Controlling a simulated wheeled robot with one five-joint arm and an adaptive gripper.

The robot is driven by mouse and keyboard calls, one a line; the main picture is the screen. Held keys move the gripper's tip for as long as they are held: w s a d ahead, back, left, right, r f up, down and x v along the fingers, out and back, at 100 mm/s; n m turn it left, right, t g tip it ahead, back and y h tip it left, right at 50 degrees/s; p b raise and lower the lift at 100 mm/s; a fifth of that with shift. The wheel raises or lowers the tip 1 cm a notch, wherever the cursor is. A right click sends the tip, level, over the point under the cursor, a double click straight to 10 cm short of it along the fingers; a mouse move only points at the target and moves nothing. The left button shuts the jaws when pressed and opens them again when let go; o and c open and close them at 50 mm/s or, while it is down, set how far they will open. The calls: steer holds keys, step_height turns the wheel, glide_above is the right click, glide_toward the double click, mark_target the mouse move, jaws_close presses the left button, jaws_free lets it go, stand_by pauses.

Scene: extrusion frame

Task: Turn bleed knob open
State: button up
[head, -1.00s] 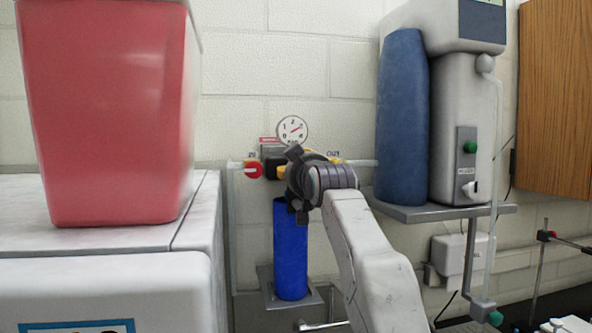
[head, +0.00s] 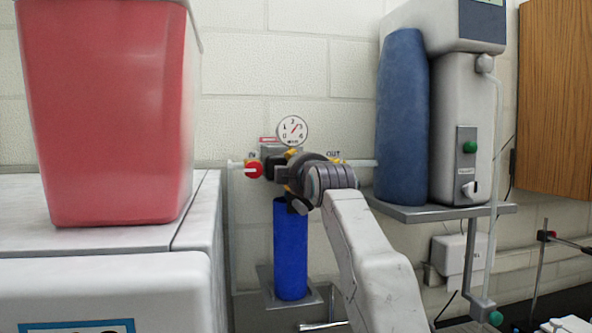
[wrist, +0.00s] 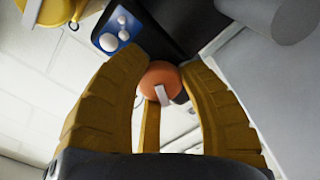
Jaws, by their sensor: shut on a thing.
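An orange knob (wrist: 158,80) with a white bar on its face sits between the yellow fingers of my gripper (head: 284,178) in the wrist view. The fingers are closed in around it. In the head view, my gripper is at the front of the valve assembly, just above the blue cylinder (head: 291,250), and hides the knob it holds. The round gauge (head: 293,129) stands above, its red needle pointing up and right. A red knob (head: 255,170) with a white bar is left of my gripper, under the IN label, and is apart from it.
A large red bin (head: 105,115) stands on a white cabinet at left. A dark blue cylinder (head: 402,120) and a white dispenser (head: 460,110) stand on a grey shelf (head: 440,212) at right. A pale wall is close behind the assembly.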

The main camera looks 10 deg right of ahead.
steer(key=n, duration=0.6)
steer(key=shift+n, duration=0.3)
stand_by(0.4)
steer(key=o, duration=1.2)
steer(key=shift+s, duration=0.15)
steer(key=s, duration=1.1)
steer(key=shift+s, duration=0.35)
